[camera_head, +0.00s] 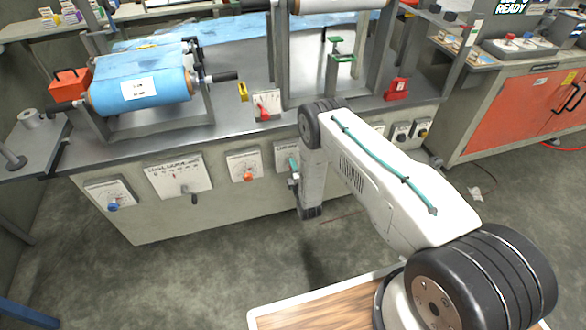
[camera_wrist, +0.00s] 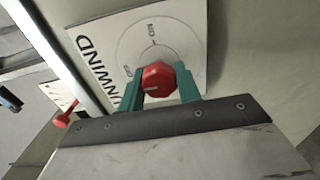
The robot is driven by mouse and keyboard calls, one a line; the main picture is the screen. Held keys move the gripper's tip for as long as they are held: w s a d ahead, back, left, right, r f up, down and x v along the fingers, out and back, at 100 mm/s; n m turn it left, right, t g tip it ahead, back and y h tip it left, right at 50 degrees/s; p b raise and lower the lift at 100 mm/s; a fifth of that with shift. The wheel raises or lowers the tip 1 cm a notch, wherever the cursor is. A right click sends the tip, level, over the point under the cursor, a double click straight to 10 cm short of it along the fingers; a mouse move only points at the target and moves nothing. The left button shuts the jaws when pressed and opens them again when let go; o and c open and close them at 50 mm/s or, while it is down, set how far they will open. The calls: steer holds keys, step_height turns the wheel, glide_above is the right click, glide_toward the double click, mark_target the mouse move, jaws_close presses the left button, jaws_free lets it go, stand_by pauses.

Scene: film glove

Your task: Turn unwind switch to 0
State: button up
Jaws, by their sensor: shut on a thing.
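The red unwind switch (camera_wrist: 157,76) is a round knob on a white dial plate (camera_wrist: 181,38) marked UNWIND in the wrist view. The plate appears turned sideways there. A pale mark on the knob points toward the left of the picture. My gripper (camera_wrist: 162,88) has one teal finger on each side of the knob and is shut on it.
Other dial plates with a blue knob (camera_head: 113,207), a small lever (camera_head: 186,190) and an orange knob (camera_head: 248,177) line the front panel to the left. A blue film roll (camera_head: 140,92) stands above. Another red knob (camera_wrist: 62,121) shows in the wrist view.

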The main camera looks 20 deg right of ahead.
steer(key=o, duration=1)
steer(key=shift+c, duration=0.2)
steer(key=s, duration=0.7)
steer(key=shift+s, duration=0.4)
